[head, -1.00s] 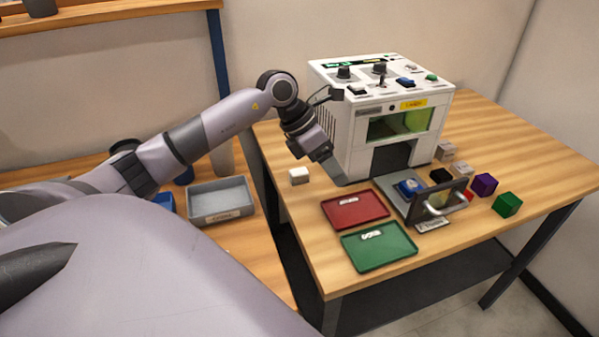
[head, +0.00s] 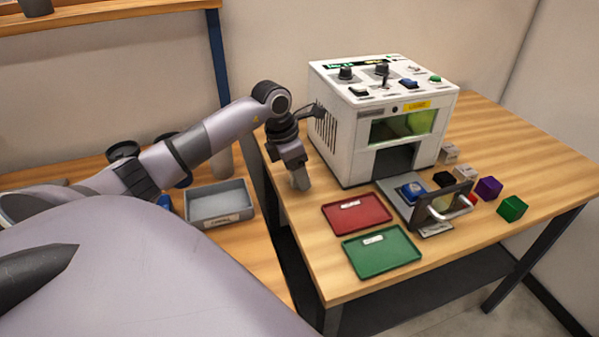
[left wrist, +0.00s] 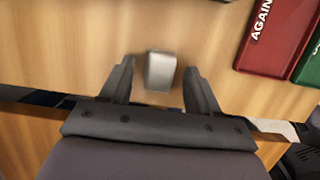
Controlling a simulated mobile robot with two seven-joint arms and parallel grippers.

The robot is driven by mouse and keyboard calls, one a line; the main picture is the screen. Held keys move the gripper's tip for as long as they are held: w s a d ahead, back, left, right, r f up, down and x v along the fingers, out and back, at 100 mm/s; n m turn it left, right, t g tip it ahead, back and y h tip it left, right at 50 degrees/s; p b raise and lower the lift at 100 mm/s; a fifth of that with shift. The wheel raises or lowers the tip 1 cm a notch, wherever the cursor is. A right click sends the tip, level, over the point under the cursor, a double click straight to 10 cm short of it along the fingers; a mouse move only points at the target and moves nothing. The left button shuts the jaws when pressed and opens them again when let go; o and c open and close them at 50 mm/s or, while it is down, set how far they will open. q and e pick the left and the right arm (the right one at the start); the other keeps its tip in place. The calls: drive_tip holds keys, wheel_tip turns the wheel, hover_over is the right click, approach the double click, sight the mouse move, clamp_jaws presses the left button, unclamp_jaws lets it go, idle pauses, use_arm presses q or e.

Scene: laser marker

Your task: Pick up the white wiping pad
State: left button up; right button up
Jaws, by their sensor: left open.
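The white wiping pad (left wrist: 160,72) is a small pale block on the wooden table. In the left wrist view it lies between the fingertips of my left gripper (left wrist: 158,74), with a gap on each side. The gripper is open, and nothing is held. In the head view my left gripper (head: 299,182) points down over the pad's place, near the table's left edge. The pad is largely or wholly hidden by the gripper there. My right gripper is not in view.
The white laser machine (head: 345,140) stands close to the right of the gripper. A red tray (head: 340,222) and a green tray (head: 382,262) lie in front. A grey bin (head: 222,215) is on the lower bench at left. Coloured cubes, including a purple one (head: 488,188), lie at right.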

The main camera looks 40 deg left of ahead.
use_arm(q)
drive_tip(key=c, duration=1.1)
wheel_tip(320, 180, up, 20)
drive_tip(key=shift+r+p, duration=0.1)
drive_tip(key=shift+p, duration=0.55)
drive_tip(key=shift+o, duration=1.4)
drive_tip(key=shift+c, duration=1.1)
